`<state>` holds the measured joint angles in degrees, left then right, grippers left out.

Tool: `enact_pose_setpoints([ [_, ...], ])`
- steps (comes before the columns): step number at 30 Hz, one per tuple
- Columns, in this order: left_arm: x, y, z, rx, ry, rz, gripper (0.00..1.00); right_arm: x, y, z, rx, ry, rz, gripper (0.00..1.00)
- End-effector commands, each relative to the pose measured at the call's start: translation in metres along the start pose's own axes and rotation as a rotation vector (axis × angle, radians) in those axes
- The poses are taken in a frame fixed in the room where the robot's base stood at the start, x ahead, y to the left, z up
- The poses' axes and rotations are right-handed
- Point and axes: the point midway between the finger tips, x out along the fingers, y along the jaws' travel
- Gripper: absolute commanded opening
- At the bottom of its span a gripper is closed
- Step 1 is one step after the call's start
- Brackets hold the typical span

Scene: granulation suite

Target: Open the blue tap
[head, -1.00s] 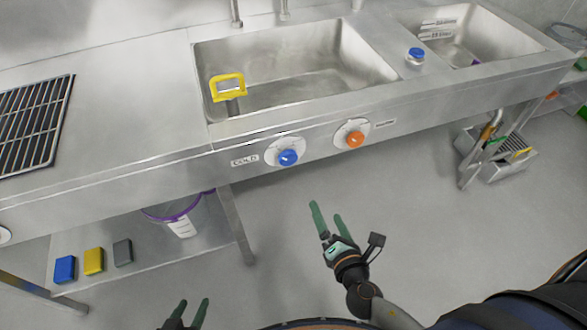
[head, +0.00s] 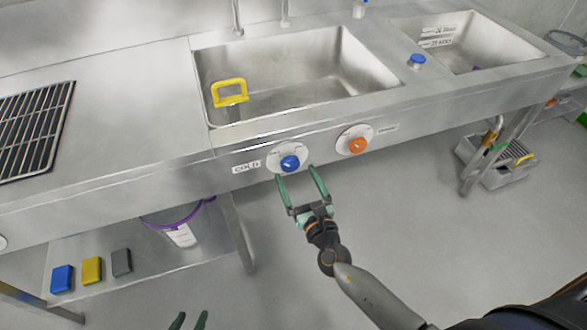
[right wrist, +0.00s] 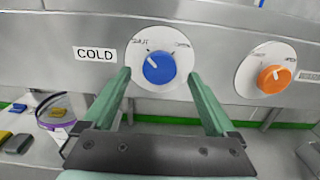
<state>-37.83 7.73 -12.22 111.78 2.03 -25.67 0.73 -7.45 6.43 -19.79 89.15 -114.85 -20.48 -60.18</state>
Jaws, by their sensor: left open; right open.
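The blue tap (head: 290,163) is a round knob on a white dial on the front panel of the steel sink unit. In the right wrist view the blue tap (right wrist: 159,68) has a "COLD" label (right wrist: 95,54) to its left, and its white mark points up-left toward the "SHUT" wording. My right gripper (head: 298,172) is open just in front of the blue tap, its green fingers on either side below the knob, apparently not touching it. My left gripper (head: 188,320) is open at the bottom edge of the head view, mostly cut off.
An orange tap (head: 357,146) sits to the right of the blue one. Below are a shelf with blue, yellow and grey blocks and a purple-rimmed bucket (head: 180,225).

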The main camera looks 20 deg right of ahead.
Motion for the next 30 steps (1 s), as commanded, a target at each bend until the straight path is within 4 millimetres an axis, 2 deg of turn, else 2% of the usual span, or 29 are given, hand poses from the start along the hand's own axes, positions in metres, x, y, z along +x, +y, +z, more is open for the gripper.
enact_pose_setpoints([
  [1,0.0,0.0,0.002,0.0,-0.003,-0.001,0.5,0.009,0.001,0.001,0.001,-0.002,-0.001,0.92],
  [6,0.0,0.0,0.004,-0.001,-0.006,-0.001,0.5,0.025,0.0,0.0,0.002,0.0,0.0,0.92],
  [17,0.0,-0.001,0.004,-0.001,-0.006,-0.001,0.5,0.029,0.0,0.0,0.003,0.001,0.0,0.92],
  [30,0.002,-0.002,-0.003,0.002,0.008,-0.002,0.5,0.029,0.0,0.0,0.002,0.001,0.0,0.43],
])
